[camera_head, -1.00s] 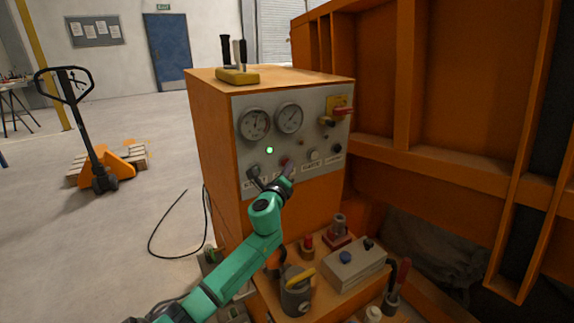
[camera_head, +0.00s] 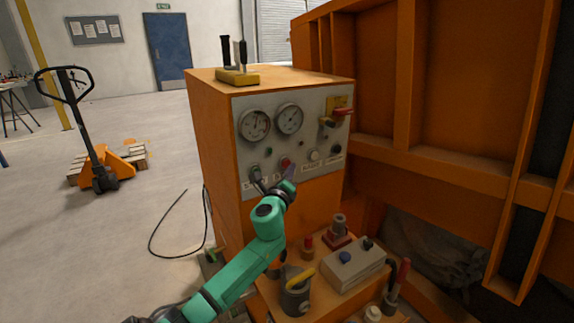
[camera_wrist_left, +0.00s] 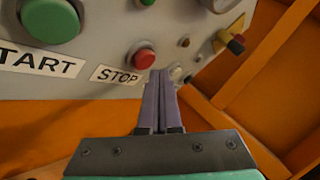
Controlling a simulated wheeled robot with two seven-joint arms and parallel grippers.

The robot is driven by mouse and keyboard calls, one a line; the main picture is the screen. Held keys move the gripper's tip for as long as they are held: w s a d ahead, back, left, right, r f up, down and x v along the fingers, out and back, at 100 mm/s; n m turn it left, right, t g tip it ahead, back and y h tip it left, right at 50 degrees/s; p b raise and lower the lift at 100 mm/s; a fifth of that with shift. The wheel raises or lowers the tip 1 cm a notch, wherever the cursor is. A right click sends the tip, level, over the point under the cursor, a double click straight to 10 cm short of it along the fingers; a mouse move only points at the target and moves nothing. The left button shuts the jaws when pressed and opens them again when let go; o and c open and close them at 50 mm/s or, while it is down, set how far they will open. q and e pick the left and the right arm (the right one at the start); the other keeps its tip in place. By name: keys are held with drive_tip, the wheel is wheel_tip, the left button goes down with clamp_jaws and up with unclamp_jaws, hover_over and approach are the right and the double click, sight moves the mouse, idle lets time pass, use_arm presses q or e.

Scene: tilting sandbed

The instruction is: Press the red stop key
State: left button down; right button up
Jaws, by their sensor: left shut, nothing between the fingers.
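The red stop key (camera_head: 285,162) is a round red button on the grey control panel of the orange cabinet. In the left wrist view the red stop key (camera_wrist_left: 142,57) shows above its STOP label (camera_wrist_left: 116,75). My left gripper (camera_head: 291,170) is shut and empty in front of the panel. In the wrist view its purple fingertips (camera_wrist_left: 160,74) are just right of and below the key; I cannot tell how far they are from the panel. The green START button (camera_wrist_left: 50,18) is to the left. A small lamp (camera_head: 269,152) above the key is dark.
Two gauges (camera_head: 254,124) and a red-handled yellow switch (camera_head: 341,109) are higher on the panel. Below stand a grey box with a blue button (camera_head: 352,268) and a grey can (camera_head: 295,293). An orange frame wall (camera_head: 450,180) closes the right side.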

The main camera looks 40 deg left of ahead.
use_arm(q)
drive_tip(key=d, duration=0.1)
drive_tip(key=s+d, duration=0.1)
drive_tip(key=d, duration=0.1)
drive_tip(key=d+p, duration=0.1)
drive_tip(key=shift+s+d, duration=0.25)
drive_tip(key=shift+d, duration=0.15)
idle(0.7)
